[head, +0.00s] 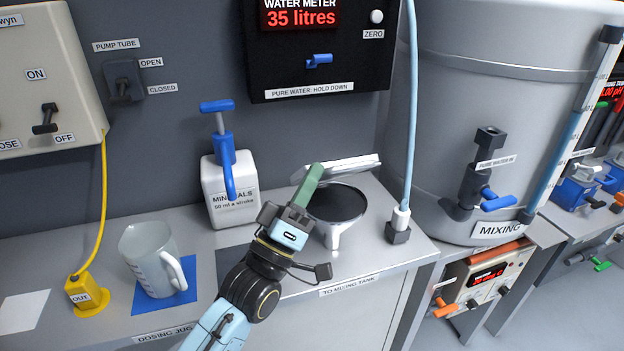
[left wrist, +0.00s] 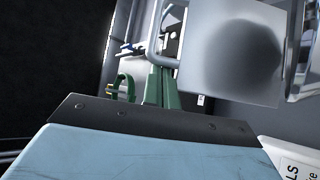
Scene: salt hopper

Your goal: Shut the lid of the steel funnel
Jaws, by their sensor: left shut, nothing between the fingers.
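The steel funnel (head: 338,232) stands on the steel counter, its dark round mouth facing up. Its flat lid (head: 345,166) is raised at the back of the mouth, tilted open. My left gripper (head: 312,172) has green fingers, shut and empty, at the left end of the lid and beside the mouth's left rim. Whether they touch the lid I cannot tell. In the left wrist view the green fingers (left wrist: 162,75) reach forward beside a pale square plate (left wrist: 230,50), which looks like the lid, with a dark round patch on it. My right gripper is not in view.
The minerals dispenser (head: 232,205) with blue handles stands left of the funnel. A dosing jug (head: 147,262) sits on a blue mat further left. A pale blue hose (head: 412,110) runs down to a fitting right of the funnel. The mixing tank (head: 480,90) stands beyond it.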

